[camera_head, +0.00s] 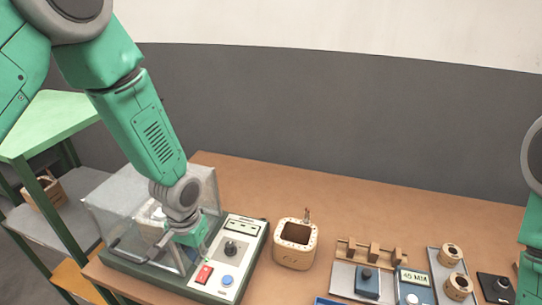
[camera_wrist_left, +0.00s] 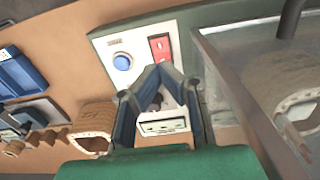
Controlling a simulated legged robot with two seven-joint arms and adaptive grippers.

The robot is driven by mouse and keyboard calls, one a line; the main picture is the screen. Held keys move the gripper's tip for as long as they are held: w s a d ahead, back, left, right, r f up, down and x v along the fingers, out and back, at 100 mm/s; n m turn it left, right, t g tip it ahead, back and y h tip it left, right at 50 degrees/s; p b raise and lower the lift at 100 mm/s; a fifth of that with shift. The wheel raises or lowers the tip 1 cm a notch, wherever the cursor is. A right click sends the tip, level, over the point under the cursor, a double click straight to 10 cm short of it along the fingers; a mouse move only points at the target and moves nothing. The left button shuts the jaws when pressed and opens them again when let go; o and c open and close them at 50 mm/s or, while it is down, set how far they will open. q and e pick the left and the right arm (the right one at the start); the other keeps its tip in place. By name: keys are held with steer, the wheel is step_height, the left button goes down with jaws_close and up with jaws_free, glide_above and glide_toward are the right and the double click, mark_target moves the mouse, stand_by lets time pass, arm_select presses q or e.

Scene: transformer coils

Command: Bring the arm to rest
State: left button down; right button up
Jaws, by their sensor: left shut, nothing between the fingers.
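My left gripper (camera_head: 183,258) hangs over the tester, in front of the clear cover. In the left wrist view its two fingers (camera_wrist_left: 160,72) meet at the tips in a pointed shape with nothing between them. The green-based tester has a pale control panel (camera_head: 232,262) with a red switch (camera_head: 204,274), a blue button (camera_head: 227,281) and a dark knob (camera_head: 231,248). The clear cover (camera_head: 110,205) stands over its left part, and a pale object (camera_wrist_left: 298,118) shows behind it in the left wrist view. My right arm shows at the right edge; its gripper is out of view.
A wooden container (camera_head: 295,252) stands right of the tester. Further right are a wooden rack (camera_head: 372,250), a blue device (camera_head: 367,280), a display box (camera_head: 413,281) and wooden spools (camera_head: 458,286). The brown table (camera_head: 390,205) is clear at the back. A green shelf (camera_head: 55,118) stands left.

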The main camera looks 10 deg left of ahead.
arm_select(q)
steer(key=s+a+f, duration=0.1)
steer(key=s+f, duration=0.3)
steer(key=s, duration=0.5)
steer(key=s+a+f+n, duration=0.1)
steer(key=s+f, duration=0.2)
steer(key=s, duration=0.6)
steer(key=s+a+f, duration=0.1)
steer(key=s+f, duration=0.3)
steer(key=s, duration=0.4)
steer(key=w+d+f+b, duration=0.2)
steer(key=w+f+b, duration=0.1)
steer(key=f+b, duration=0.9)
steer(key=shift+w+f+m+t+b, duration=0.2)
steer(key=shift+f+m+t+b, duration=0.15)
steer(key=shift+b, duration=0.35)
steer(key=shift+a, duration=0.1)
steer(key=shift+w, duration=0.1)
steer(key=c, duration=2.2)
jaws_free()
